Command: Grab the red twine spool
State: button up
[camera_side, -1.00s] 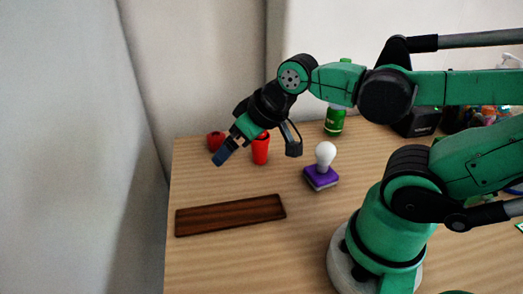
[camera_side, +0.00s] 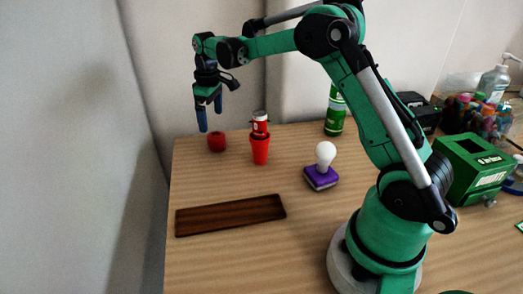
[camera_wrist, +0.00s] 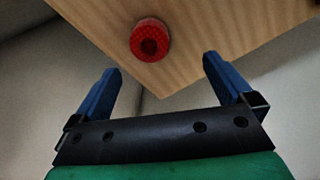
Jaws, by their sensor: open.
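The red twine spool (camera_side: 217,141) stands on the wooden table near its far left corner in the side view. In the wrist view the spool (camera_wrist: 150,39) shows from above, with a dark hole in its middle. My gripper (camera_side: 210,118) points downward with blue fingers, above the spool and slightly to its left in the side view. In the wrist view my gripper (camera_wrist: 162,65) has its two fingers wide apart, with nothing between them. The spool is beyond the fingertips, apart from both.
A red cup-like holder (camera_side: 260,151) with a red and white item in it stands right of the spool. A white-knobbed purple stamp (camera_side: 323,173), a dark wooden tray (camera_side: 230,215) and a green can (camera_side: 335,115) stand further off. Walls rise behind and left of the table (camera_side: 210,255).

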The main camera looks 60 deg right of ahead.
aim_at(216, 135)
jog(key=f, duration=0.1)
jog(key=d+f, duration=0.1)
jog(key=f, duration=0.1)
jog(key=shift+w+d+g, duration=0.25)
jog(key=shift+w+g, duration=0.05)
jog(key=shift+w, duration=0.05)
jog(key=shift+f, duration=2.65)
jog(key=c, duration=1.3)
jog(key=shift+r, duration=0.1)
